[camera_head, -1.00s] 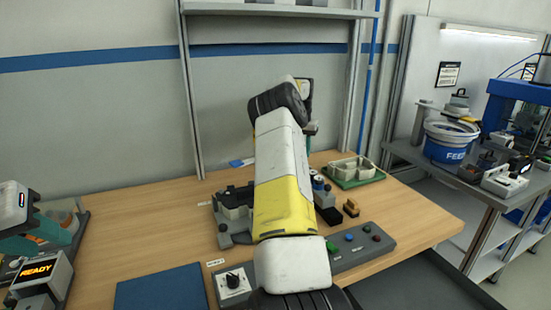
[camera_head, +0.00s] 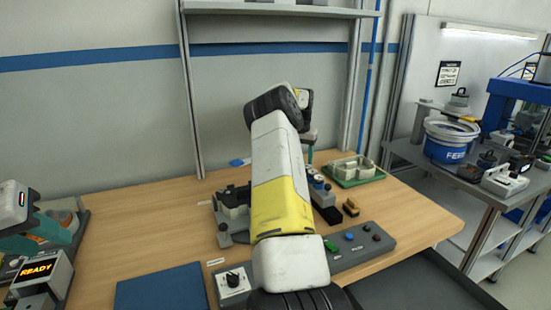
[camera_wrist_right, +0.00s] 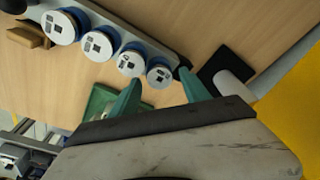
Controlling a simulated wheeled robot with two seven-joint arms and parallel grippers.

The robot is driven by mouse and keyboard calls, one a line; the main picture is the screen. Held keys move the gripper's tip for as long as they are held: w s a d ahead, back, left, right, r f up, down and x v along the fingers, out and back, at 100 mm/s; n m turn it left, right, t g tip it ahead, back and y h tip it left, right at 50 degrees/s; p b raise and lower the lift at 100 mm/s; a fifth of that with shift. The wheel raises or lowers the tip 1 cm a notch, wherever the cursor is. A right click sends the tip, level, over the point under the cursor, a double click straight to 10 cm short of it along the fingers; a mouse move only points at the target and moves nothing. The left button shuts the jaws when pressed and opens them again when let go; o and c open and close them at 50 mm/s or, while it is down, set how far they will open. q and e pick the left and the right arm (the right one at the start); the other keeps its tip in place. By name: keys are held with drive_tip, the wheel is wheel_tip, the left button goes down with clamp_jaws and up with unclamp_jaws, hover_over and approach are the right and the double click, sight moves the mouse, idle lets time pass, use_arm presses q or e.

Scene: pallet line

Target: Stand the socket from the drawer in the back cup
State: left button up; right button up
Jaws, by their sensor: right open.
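My right gripper (camera_wrist_right: 158,95) is open in the right wrist view, with nothing between its teal fingers. It is above or near a row of round, white-topped blue cups (camera_wrist_right: 130,62), each with a dark square mark. The row also shows beside my right arm in the head view (camera_head: 318,184). I cannot tell which is the back cup. My left gripper (camera_head: 42,230) is at the left edge with teal fingers; its opening is unclear. A dark grey tray-like surface (camera_head: 420,285), possibly the drawer, lies below the table's front edge. I cannot make out a socket in it.
A grey fixture (camera_head: 232,222), a button panel (camera_head: 360,247), a brass block (camera_head: 351,207) and a green tray (camera_head: 372,180) are on the table. A READY display (camera_head: 38,270) stands at left. A black piece with a white cylinder (camera_wrist_right: 232,84) is near my right finger.

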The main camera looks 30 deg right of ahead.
wheel_tip(320, 180, up, 12)
drive_tip(key=s+a, duration=0.1)
drive_tip(key=shift+a, duration=0.2)
drive_tip(key=shift+r, duration=0.1)
